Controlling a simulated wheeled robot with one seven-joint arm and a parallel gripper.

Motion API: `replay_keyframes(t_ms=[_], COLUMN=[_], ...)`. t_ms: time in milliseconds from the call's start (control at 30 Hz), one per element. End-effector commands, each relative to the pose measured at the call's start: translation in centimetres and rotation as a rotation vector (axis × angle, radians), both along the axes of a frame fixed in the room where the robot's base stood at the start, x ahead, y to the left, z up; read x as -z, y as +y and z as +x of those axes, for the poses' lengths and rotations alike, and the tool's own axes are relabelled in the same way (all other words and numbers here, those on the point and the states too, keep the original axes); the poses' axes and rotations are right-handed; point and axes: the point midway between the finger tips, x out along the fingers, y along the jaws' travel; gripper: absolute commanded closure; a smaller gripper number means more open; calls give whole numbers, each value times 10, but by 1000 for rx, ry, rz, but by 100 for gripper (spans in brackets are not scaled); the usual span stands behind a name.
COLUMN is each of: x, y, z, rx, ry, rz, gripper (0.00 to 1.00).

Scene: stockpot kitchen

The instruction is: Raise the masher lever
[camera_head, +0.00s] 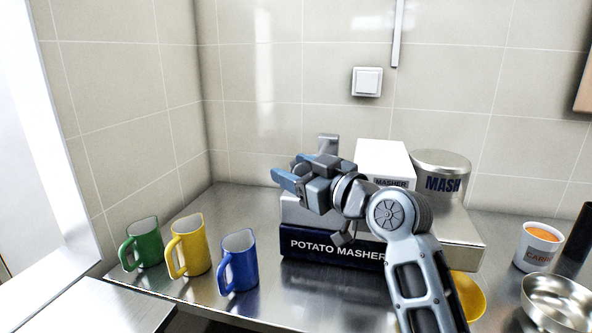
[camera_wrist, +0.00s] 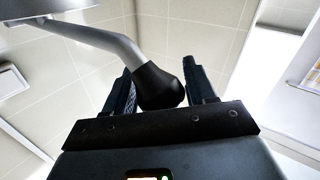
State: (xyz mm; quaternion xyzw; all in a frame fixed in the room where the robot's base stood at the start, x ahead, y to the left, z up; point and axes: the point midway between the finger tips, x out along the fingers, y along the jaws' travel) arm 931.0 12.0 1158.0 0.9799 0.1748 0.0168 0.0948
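The potato masher (camera_head: 333,247) is a dark-fronted, lettered machine on the steel counter, partly hidden by my arm. In the wrist view, a grey metal lever (camera_wrist: 103,42) with a black knob (camera_wrist: 158,86) slopes down from the upper left. The knob lies between the two fingers of my gripper (camera_wrist: 160,92), close to both. I cannot tell whether they press on it. In the head view my gripper (camera_head: 291,177) is above the left part of the masher, with its fingers pointing left. The lever is hard to make out there.
Green (camera_head: 146,243), yellow (camera_head: 190,247) and blue (camera_head: 239,262) mugs stand left of the masher. A pot marked MASH (camera_head: 441,180) is at its right. A cup of orange contents (camera_head: 536,246) and a metal bowl (camera_head: 556,302) stand far right. A yellow bowl (camera_head: 469,295) is partly behind my arm.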

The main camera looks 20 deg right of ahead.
Motion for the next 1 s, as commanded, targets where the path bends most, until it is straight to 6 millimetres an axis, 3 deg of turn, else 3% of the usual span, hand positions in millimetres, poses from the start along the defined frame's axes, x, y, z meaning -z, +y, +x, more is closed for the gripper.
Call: replay_keyframes(t_ms=[67,567,833,1000], x=[0,0,-3,-17], y=[0,0,0,0], z=[0,0,2,16], rx=[0,0,0,0], ry=[0,0,0,-4], rz=[0,0,-1,-2], gripper=[53,100,100,100])
